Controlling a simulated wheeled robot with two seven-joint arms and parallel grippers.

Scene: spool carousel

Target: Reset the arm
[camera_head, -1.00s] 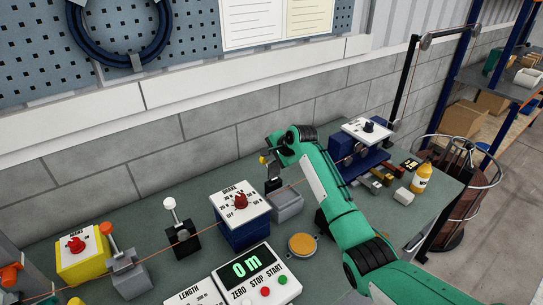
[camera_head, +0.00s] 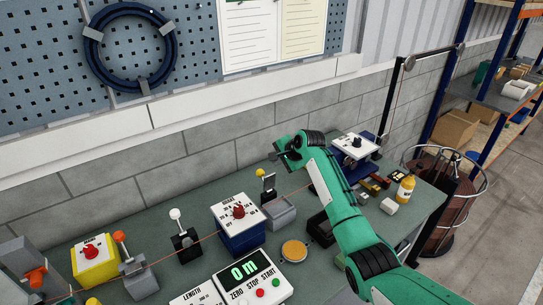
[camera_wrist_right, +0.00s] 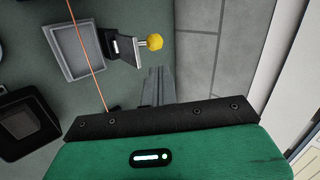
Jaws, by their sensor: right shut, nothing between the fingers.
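My right arm (camera_head: 343,212) is green and reaches in from the lower right over the bench. My right gripper (camera_head: 281,153) is shut and empty, above and just behind a small lever with a yellow knob (camera_head: 260,173). In the right wrist view my closed fingers (camera_wrist_right: 158,84) point toward that knob (camera_wrist_right: 155,42), with a gap between them. The lever stands beside a grey open tray (camera_head: 281,212), which also shows in the wrist view (camera_wrist_right: 75,52). My left gripper is not in view.
A blue box with a red knob (camera_head: 238,210), a white-knobbed lever (camera_head: 175,214), a yellow box (camera_head: 94,265) and a counter reading "0 m" (camera_head: 244,269) stand on the bench. A yellow bottle (camera_head: 405,188) is at right. A thin orange line crosses the bench. A block wall is behind.

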